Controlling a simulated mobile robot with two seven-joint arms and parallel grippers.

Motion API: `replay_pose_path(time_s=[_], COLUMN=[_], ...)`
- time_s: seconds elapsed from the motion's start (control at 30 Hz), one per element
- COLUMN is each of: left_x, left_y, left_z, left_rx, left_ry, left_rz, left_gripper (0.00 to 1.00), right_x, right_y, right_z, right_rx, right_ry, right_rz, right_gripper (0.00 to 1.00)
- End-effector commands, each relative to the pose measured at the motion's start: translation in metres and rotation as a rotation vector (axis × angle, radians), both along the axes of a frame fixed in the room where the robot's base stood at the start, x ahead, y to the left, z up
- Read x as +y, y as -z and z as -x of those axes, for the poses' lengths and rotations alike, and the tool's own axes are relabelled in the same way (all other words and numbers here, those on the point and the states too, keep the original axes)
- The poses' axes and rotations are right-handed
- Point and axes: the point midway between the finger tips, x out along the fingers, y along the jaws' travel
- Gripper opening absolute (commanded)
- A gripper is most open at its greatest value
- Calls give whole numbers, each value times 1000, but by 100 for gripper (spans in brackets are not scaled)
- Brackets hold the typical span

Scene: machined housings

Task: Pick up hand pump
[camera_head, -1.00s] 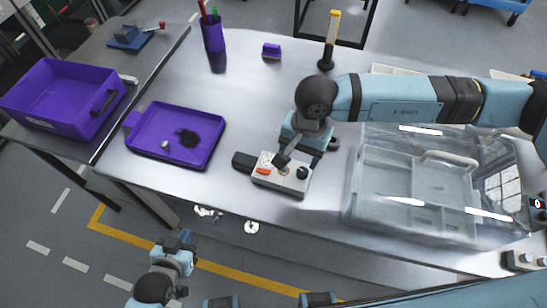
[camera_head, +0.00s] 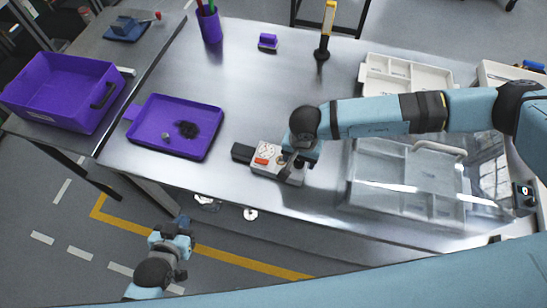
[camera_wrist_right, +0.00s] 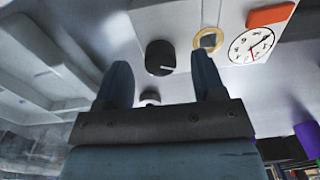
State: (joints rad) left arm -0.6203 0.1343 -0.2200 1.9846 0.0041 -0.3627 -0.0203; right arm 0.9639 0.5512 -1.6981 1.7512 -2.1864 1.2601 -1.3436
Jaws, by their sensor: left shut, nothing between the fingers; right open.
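The hand pump (camera_head: 266,153) lies near the front edge of the steel table. It is a light grey block with a dial, an orange label and a black end on its left. In the right wrist view the pump (camera_wrist_right: 228,18) shows its dial, a brass-coloured ring and a black knob (camera_wrist_right: 160,57). My right gripper (camera_head: 293,166) is open at the pump's right end. In the wrist view its fingers (camera_wrist_right: 163,82) stand apart, with the knob between and beyond them; contact cannot be told. My left gripper (camera_head: 178,228) is shut and empty, out over the floor in front of the table.
A purple tray (camera_head: 208,112) with a dark pile lies left of the pump. A purple bin (camera_head: 45,117) stands on the side table. A clear-lidded case (camera_head: 352,203) is close on the right. A white tray (camera_head: 366,72), purple cup (camera_head: 210,28) and yellow-topped tool (camera_head: 327,30) stand behind.

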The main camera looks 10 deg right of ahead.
Motion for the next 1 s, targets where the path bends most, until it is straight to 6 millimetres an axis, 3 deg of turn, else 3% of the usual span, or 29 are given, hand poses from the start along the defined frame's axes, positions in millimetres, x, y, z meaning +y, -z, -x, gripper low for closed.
replay_pose_path(time_s=[0.2, 0.43, 0.7, 1.0], left_x=[1, 1, 1, 1], left_y=[-8, -6, -6, -6], left_z=[0, 1, 2, 2], left_rx=[-2, 1, 2, 2], left_ry=[-4, -6, -6, -6], left_rz=[0, 1, 1, 1], left_gripper=[0, 0, 0, 0], right_x=[0, 0, 0, 0], right_y=[21, 23, 23, 21], right_z=[0, 0, 0, -1], right_rx=[1, 0, 0, -2], right_ry=[0, 0, 0, 0], right_rz=[0, -1, -1, -2], right_gripper=[63, 63, 1, 0])
